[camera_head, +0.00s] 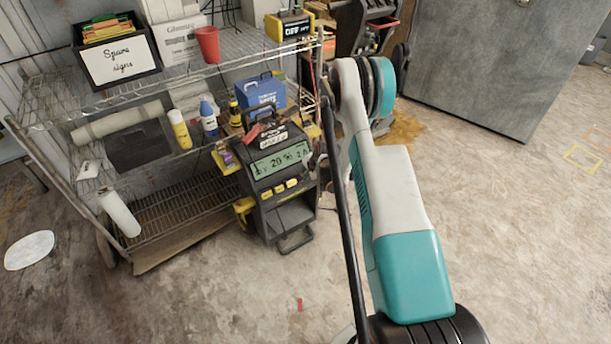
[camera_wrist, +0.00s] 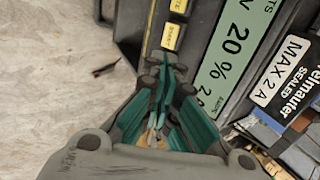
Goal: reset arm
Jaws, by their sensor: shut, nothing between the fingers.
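My gripper (camera_wrist: 164,68) shows in the wrist view with its teal fingers shut and nothing between them. Its fingertips are in front of the black charger unit with yellow buttons and a lit display; whether they touch it I cannot tell. In the head view my white and teal arm rises on the right side, and the arm itself hides the gripper. The charger unit (camera_head: 290,212) stands at the right end of the wire shelf, its display reading 20 %.
The wire shelf (camera_head: 195,90) holds a sign box (camera_head: 117,58), a red cup (camera_head: 208,44), bottles (camera_head: 209,118) and a blue box (camera_head: 261,92). A grey metal panel (camera_head: 490,60) stands at the back right.

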